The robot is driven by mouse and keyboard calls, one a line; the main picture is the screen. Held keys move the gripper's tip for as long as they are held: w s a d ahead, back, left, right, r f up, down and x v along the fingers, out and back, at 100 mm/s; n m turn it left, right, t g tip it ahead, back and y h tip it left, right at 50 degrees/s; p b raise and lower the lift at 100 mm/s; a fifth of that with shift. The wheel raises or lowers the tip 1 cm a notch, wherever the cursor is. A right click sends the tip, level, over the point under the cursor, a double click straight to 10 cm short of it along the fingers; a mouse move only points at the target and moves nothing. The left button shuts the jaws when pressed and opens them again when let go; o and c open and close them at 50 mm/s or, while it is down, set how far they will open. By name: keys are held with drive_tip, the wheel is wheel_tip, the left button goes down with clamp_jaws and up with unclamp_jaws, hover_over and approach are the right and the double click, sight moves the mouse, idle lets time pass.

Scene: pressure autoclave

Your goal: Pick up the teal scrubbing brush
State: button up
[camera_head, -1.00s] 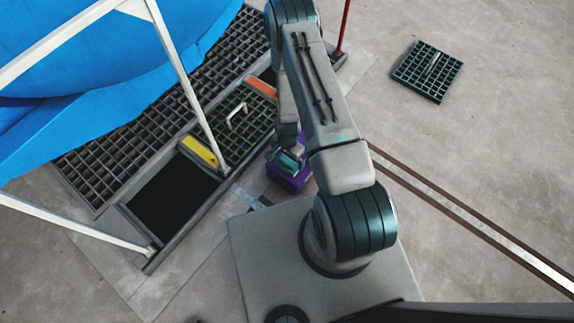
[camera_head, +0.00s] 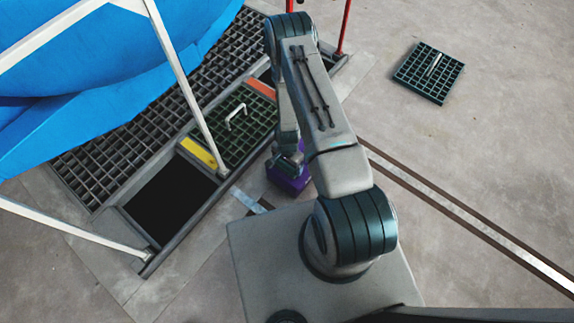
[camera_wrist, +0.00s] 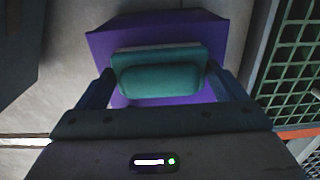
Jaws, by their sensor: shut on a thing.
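The teal scrubbing brush (camera_wrist: 160,78) is in the middle of the wrist view, between the two fingers of my gripper (camera_wrist: 158,88). The fingers are shut on its left and right ends. Behind it in that view is a purple box (camera_wrist: 115,45). In the head view the purple box (camera_head: 287,183) stands on the floor under the end of my arm. My gripper and the brush are mostly hidden there by my own arm. I cannot tell whether the brush still touches the box.
Left of the box lie a green grate with a white handle (camera_head: 240,120), a yellow bar (camera_head: 198,153) and a dark open pit (camera_head: 170,200). White rails and a blue tank (camera_head: 110,70) are at upper left. A loose green grate (camera_head: 430,72) lies on clear floor at right.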

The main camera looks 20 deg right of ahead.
drive_tip(key=shift+r, duration=0.55)
drive_tip(key=r+p, duration=0.1)
drive_tip(key=r, duration=0.1)
drive_tip(key=r+p, duration=0.1)
drive_tip(key=r, duration=0.1)
drive_tip(key=shift+d, duration=0.4)
drive_tip(key=d+r+p, duration=0.3)
drive_tip(key=d+r, duration=0.3)
drive_tip(key=d, duration=0.5)
drive_tip(key=shift+s, duration=0.15)
